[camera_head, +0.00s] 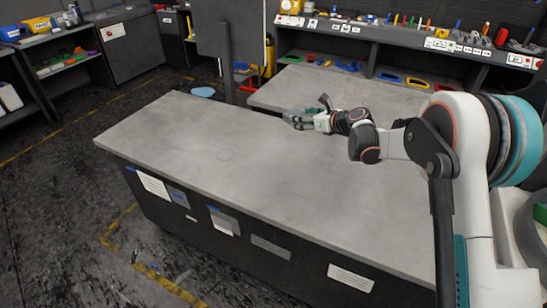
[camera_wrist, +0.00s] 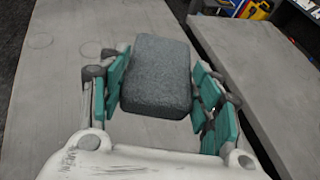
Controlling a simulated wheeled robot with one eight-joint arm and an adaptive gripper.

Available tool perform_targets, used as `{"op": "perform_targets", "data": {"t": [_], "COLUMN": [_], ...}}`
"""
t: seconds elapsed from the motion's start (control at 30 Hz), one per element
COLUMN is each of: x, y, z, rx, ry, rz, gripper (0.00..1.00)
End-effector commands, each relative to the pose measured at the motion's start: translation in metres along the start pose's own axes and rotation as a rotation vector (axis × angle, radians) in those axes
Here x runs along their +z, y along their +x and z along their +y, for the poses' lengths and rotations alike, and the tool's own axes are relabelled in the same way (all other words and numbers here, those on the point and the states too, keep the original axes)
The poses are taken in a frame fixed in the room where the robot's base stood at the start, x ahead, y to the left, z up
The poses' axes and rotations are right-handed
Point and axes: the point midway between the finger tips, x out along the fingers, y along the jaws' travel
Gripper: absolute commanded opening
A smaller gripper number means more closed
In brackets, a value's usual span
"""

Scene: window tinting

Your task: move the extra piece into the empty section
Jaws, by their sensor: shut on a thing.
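My gripper (camera_wrist: 160,90) is shut on a dark grey speckled block (camera_wrist: 157,75), held between its teal finger pads in the wrist view. In the head view my gripper (camera_head: 302,118) is over the far edge of the grey worktable (camera_head: 190,140), near the middle of the picture. The block is small there and hard to make out. I cannot tell in either view whether the block touches the tabletop. No sectioned container can be made out in these views.
The near worktable is bare apart from faint ring marks. A second grey table (camera_head: 290,90) stands behind it across a gap. A long shelf (camera_head: 400,45) with tools and coloured bins runs along the back. A dark panel on a post (camera_head: 228,45) stands behind the table.

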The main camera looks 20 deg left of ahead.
Motion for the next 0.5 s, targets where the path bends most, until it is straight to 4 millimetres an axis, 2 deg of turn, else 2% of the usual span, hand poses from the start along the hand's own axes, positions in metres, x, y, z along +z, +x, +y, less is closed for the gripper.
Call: {"op": "perform_targets", "data": {"t": [0.17, 0.5], "x": [-0.011, -0.086], "y": [0.017, 0.047], "z": [0.006, 0.006], "rx": [0.018, 0.017], "ry": [-0.008, -0.008], "rz": [-0.001, -0.001], "gripper": [0.32, 0.32]}}
